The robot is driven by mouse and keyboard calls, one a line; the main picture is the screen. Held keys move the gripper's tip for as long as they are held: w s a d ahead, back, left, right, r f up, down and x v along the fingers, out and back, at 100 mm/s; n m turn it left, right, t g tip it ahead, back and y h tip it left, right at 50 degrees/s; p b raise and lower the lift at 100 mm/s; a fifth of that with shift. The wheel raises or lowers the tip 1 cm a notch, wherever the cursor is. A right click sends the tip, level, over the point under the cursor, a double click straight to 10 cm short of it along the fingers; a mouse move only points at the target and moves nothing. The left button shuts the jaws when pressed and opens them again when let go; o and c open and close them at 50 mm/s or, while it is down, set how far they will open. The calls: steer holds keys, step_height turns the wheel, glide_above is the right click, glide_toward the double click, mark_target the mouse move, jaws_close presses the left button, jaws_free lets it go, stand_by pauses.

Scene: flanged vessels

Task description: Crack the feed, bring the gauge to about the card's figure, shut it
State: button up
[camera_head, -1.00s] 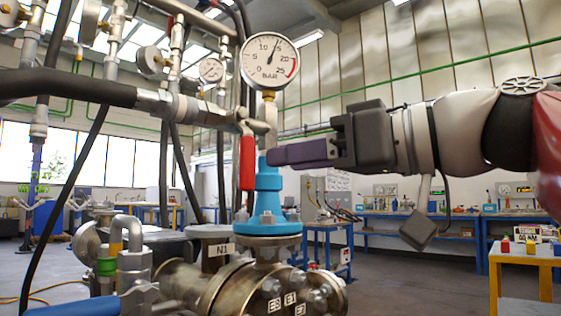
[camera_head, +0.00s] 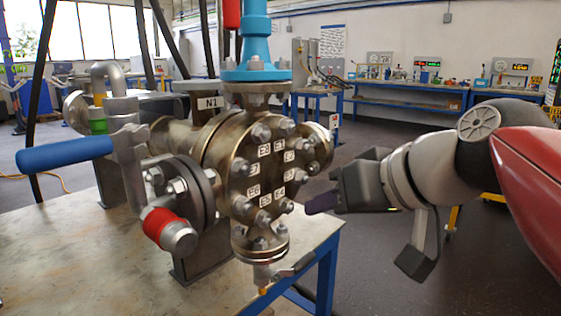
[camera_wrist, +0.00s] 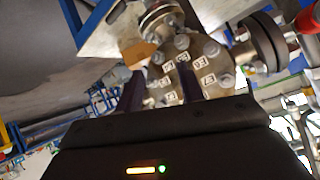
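My gripper (camera_head: 318,203) has purple fingers and is at the right of the bolted, brass-coloured vessel end flange (camera_head: 268,172), near its lower right bolts. The wrist view shows the fingers (camera_wrist: 160,88) apart, with the labelled flange beyond them and nothing seen held. A blue-handled lever valve (camera_head: 65,153) reaches out at the left. Part of a red lever handle (camera_head: 232,14) shows at the top edge beside the blue fitting (camera_head: 256,45). A small drain valve with a metal lever (camera_head: 290,268) hangs under the flange. The gauge is out of view now, and no card figure can be read.
The vessel stands on a worn metal bench (camera_head: 90,265) with a blue frame. A red-ringed pipe end (camera_head: 168,230) projects toward me. Dark hoses hang behind. Open floor (camera_head: 400,260) lies at right, with blue workbenches (camera_head: 410,92) along the far wall.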

steer(key=s+d+f+m+g+h, duration=0.1)
steer(key=s+d+f+h, duration=0.1)
steer(key=f, duration=0.6)
steer(key=s+d+f+m+g+h, duration=0.1)
steer(key=s+d+f+h, duration=0.1)
steer(key=f, duration=0.6)
steer(key=s+d+f+m+g+h, duration=0.1)
steer(key=s+d+f+m+h, duration=0.1)
steer(key=s+d+f, duration=0.2)
step_height(320, 180, down, 4)
steer(key=shift+s+r+h+p, duration=0.1)
steer(key=shift+s+h+p, duration=0.2)
steer(key=shift+h+p, duration=0.1)
